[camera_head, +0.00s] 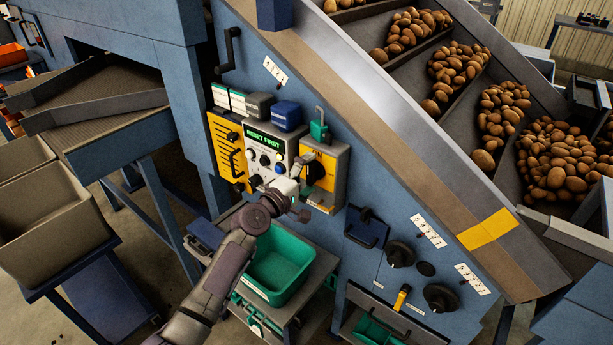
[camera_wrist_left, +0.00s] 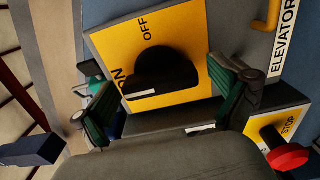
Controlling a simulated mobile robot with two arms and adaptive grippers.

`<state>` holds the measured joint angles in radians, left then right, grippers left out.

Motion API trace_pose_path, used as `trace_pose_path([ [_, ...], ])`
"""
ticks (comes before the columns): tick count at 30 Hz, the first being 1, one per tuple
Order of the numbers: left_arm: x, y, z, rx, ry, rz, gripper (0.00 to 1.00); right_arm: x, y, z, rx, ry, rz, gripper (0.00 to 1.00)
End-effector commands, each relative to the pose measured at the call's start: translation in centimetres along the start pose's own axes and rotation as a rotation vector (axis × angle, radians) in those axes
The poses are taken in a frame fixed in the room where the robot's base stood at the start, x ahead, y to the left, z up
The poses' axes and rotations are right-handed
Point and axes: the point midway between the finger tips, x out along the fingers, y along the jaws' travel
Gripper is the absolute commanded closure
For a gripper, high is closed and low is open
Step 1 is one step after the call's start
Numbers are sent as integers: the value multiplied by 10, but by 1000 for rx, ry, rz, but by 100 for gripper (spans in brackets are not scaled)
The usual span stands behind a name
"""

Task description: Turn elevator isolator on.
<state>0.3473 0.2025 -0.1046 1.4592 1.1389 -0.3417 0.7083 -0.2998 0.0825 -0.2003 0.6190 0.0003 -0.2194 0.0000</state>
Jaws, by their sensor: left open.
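The elevator isolator is a yellow plate with a black rotary handle (camera_wrist_left: 160,72), lettered OFF and ON, in the left wrist view. The handle's bar lies across the plate, its left end near the ON lettering. In the head view the isolator's yellow plate (camera_head: 326,160) is on the grey box right of the control panel, partly behind my gripper. My left gripper (camera_wrist_left: 168,105) is open, with one green-padded finger on each side of the handle in the picture. I cannot tell whether they touch it. It also shows in the head view (camera_head: 297,188). My right gripper is not in view.
The control panel screen (camera_head: 262,136) reads RESET FIRST. A red stop button (camera_wrist_left: 288,156) sits close to my right-hand finger in the wrist view. A green bin (camera_head: 280,262) stands below the arm. A yellow lever panel (camera_head: 226,150) is to the left, and an ELEVATOR label (camera_wrist_left: 285,38) is nearby.

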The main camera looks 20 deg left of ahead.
Motion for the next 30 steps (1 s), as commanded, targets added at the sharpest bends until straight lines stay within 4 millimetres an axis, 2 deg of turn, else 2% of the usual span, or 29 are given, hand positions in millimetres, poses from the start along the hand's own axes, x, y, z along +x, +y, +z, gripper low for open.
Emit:
trace_pose_path([
  [5, -18, -2, 0, 0, 1, -2, 2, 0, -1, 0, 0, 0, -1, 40],
  [12, -69, -2, 0, 2, 1, -3, 2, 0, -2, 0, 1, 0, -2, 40],
  [18, -104, -2, 0, 0, 1, -4, 2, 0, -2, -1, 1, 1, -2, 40],
  [24, -119, -1, 0, 0, 0, -1, 2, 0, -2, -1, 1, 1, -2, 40],
  [30, -120, -1, 0, -1, 0, -1, 2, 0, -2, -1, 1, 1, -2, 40],
])
